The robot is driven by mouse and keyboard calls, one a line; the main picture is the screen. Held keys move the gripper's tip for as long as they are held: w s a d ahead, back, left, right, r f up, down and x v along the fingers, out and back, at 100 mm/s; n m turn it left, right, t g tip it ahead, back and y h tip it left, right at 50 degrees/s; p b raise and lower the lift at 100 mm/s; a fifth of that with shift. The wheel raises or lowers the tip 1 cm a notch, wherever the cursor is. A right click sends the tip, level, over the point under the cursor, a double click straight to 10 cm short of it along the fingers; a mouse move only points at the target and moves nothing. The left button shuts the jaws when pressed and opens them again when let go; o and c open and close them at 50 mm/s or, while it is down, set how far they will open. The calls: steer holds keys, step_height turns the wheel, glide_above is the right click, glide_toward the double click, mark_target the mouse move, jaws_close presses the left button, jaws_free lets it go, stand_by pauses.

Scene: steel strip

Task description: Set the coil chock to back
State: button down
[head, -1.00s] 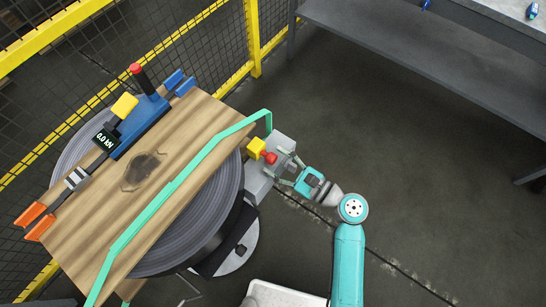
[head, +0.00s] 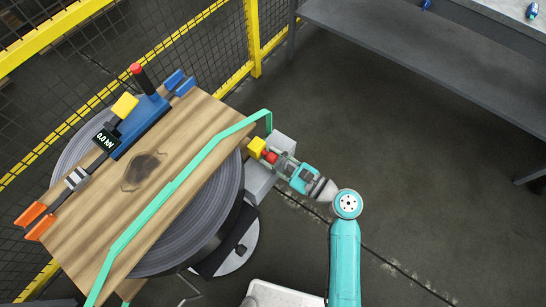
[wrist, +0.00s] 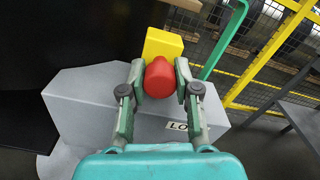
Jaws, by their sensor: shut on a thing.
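The coil chock is a yellow block (head: 256,147) with a red knob (head: 270,157), at the grey housing (head: 284,143) beside the coil (head: 225,190). My gripper (head: 275,160) reaches it from the right. In the wrist view the yellow block (wrist: 162,43) stands behind the red knob (wrist: 160,78), and my gripper (wrist: 159,84) has a finger on each side of the knob, shut on it. The grey housing (wrist: 80,100) lies below, with a label (wrist: 178,126) partly hidden by a finger.
A wooden board (head: 190,130) lies over the coil, with a green bar (head: 170,190) along its edge. A yellow fence (head: 252,40) stands behind. A grey bench (head: 420,60) is at upper right. The floor (head: 420,180) between is clear.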

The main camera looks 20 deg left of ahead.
mark_target(285, 150)
steer(key=w, duration=0.1)
steer(key=w+d, duration=0.1)
steer(key=w, duration=0.3)
steer(key=shift+d, duration=0.4)
steer(key=c, duration=0.8)
jaws_free()
steer(key=shift+d, duration=0.15)
steer(key=v, duration=1.1)
steer(key=shift+s+d, duration=0.15)
steer(key=shift+d, duration=0.25)
